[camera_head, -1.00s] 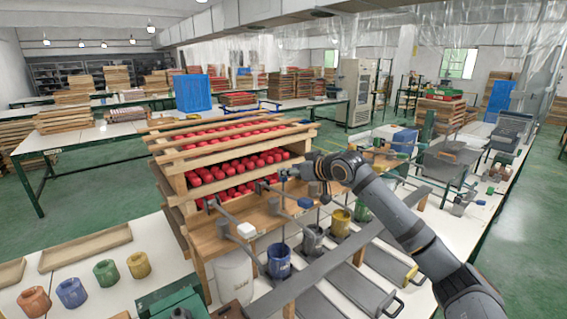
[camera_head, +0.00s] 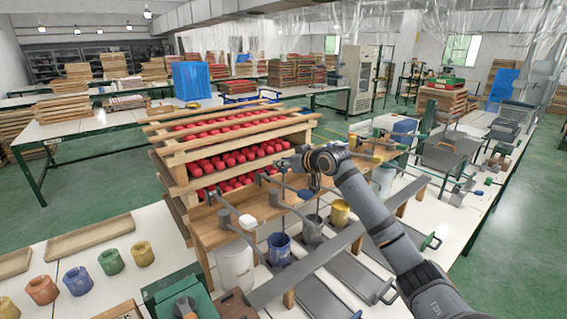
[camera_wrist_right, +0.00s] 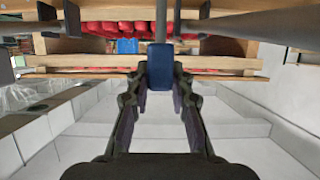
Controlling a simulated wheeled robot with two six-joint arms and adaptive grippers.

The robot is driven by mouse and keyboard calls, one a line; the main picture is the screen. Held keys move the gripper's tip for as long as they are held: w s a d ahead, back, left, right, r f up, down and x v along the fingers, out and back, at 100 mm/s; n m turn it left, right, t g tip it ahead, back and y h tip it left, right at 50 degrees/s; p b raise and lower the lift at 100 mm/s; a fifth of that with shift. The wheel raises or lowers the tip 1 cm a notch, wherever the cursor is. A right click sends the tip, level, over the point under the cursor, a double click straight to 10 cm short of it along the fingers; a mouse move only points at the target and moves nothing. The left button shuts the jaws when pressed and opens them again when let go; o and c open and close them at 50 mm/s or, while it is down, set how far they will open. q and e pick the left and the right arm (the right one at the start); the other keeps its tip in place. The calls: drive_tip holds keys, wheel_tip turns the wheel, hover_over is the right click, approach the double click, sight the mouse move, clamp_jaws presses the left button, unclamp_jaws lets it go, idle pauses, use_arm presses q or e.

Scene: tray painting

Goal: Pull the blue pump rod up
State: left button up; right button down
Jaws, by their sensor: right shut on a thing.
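The blue pump rod's handle shows as a blue block (camera_wrist_right: 160,66) between the two fingers of my right gripper (camera_wrist_right: 160,80) in the right wrist view. My right gripper is shut on it. How far the rod is raised cannot be told. My left gripper is not in view.
A wooden rack (camera_head: 215,167) with rows of red pieces stands behind. A white handle (camera_head: 247,221) is to the left. Blue (camera_head: 279,248) and yellow (camera_head: 340,212) cups stand below. Several coloured cups and wooden trays (camera_head: 90,236) lie on the left table.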

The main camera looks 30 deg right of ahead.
idle(0.3)
wheel_tip(320, 180, up, 12)
drive_tip(key=p, duration=0.9)
drive_tip(key=shift+f, duration=0.15)
drive_tip(key=c, duration=1.2)
unclamp_jaws()
drive_tip(key=shift+o, duration=0.2)
drive_tip(key=shift+f, duration=0.1)
